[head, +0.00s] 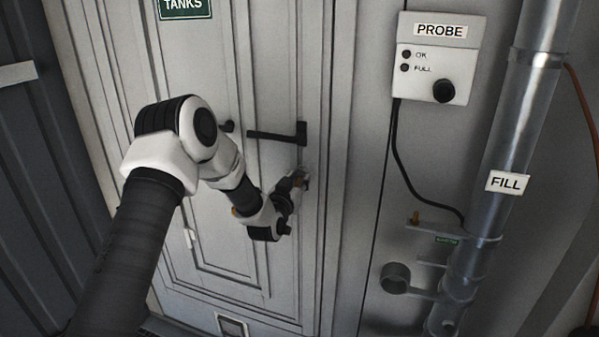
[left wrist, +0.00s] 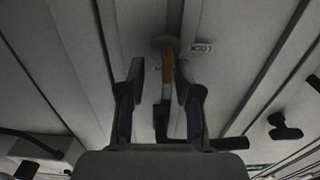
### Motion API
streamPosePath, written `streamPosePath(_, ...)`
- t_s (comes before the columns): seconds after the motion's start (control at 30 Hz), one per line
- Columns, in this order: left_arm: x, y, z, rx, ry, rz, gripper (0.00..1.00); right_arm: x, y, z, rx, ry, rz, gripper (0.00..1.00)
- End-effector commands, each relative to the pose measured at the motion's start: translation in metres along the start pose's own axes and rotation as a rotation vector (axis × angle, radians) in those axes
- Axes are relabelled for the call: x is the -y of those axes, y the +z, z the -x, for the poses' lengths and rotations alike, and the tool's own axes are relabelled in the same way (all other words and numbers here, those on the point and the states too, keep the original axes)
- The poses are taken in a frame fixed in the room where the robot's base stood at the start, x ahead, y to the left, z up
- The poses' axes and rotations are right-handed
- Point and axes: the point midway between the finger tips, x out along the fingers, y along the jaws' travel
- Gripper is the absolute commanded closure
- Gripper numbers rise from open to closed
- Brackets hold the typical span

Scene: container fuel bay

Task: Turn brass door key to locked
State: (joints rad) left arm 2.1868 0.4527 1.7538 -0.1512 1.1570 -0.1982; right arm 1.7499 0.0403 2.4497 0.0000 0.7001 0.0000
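The brass door key (left wrist: 168,65) stands out from the pale door (head: 270,90), under the black lever handle (head: 278,135). In the left wrist view it is a narrow upright strip on a round plate. A small LOCK label (left wrist: 201,47), seen upside down, is beside it. My left gripper (head: 297,182) is at the key on the door's right edge. Its two fingers (left wrist: 160,82) are apart, one on each side of the key, with a clear gap on the left and a smaller one on the right. In the head view the gripper mostly hides the key. My right gripper is not in view.
A PROBE box (head: 433,58) with a black knob and cable is on the wall right of the door. A grey FILL pipe (head: 508,140) with a bracket and open ring runs down farther right. The lever handle sits close above my left gripper.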

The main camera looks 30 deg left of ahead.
Motion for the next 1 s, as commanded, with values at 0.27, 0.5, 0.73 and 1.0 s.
streamPosePath(0.27, 0.0002, 0.0012, -0.0083, 0.002, -0.001, 0.002, 0.67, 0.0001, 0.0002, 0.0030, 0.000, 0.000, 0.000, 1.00)
streamPosePath(0.5, 0.0000, 0.0011, -0.0081, 0.002, 0.000, 0.002, 1.00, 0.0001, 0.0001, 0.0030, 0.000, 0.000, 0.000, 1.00)
streamPosePath(0.73, -0.0002, 0.0010, -0.0081, 0.001, 0.000, -0.004, 1.00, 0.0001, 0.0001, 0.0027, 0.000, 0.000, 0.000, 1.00)
streamPosePath(1.0, -0.0011, 0.0013, -0.0081, 0.001, 0.000, -0.077, 1.00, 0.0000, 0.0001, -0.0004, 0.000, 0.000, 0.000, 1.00)
